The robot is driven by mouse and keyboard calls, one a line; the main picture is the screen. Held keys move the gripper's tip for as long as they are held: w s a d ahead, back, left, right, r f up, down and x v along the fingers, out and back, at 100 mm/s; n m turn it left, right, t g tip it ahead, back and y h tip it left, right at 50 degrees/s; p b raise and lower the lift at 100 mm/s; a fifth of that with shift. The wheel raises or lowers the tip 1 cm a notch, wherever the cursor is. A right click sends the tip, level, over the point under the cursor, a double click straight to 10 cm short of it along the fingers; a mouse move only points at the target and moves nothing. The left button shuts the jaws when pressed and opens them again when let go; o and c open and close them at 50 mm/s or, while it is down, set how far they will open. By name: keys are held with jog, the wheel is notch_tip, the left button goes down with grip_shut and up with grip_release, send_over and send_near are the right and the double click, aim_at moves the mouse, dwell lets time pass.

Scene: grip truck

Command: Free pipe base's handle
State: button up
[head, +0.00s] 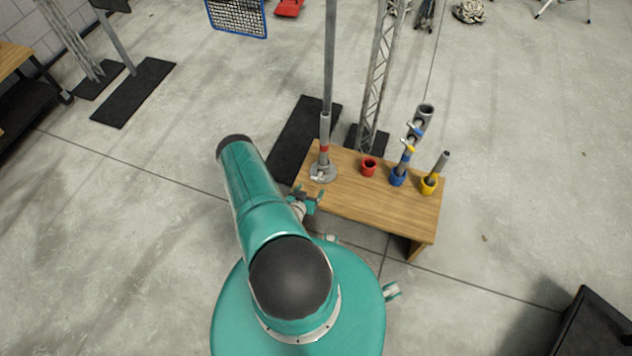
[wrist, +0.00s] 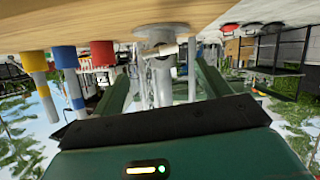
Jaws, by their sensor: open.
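The pipe base (head: 323,173) is a round grey flange at the left end of the wooden table. A grey pipe (head: 325,135) with a red band stands upright in it. A small pale handle (head: 318,177) shows low on its near side. In the wrist view, which is upside down, the base (wrist: 160,31) and handle (wrist: 166,51) appear ahead, near the middle. My gripper (head: 309,200) is just off the table's near left edge, apart from the base. Its green fingers (wrist: 162,88) are spread, with the pipe seen between them. I cannot tell the exact gap to the handle.
The table (head: 375,203) also bears a red cup (head: 369,167), a blue cup (head: 397,179) holding a tall tilted pipe (head: 417,127), and a yellow cup (head: 429,186) holding a short pipe (head: 439,165). A metal post (head: 330,60) and truss (head: 380,80) stand behind.

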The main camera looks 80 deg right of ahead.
aim_at(317, 179)
jog(key=x, duration=0.7)
jog(key=shift+w, duration=0.1)
jog(key=shift+c, duration=0.5)
jog(key=c, duration=0.9)
jog(key=n+g, duration=0.2)
jog(key=n, duration=0.1)
jog(key=shift+w+a+f, duration=0.1)
jog(key=shift+w, duration=0.15)
jog(key=n+g, duration=0.2)
jog(key=n, duration=0.1)
jog(key=shift+w+f+n+h, duration=0.1)
jog(key=shift+f+n+h, duration=0.05)
jog(key=shift+n+h, duration=0.15)
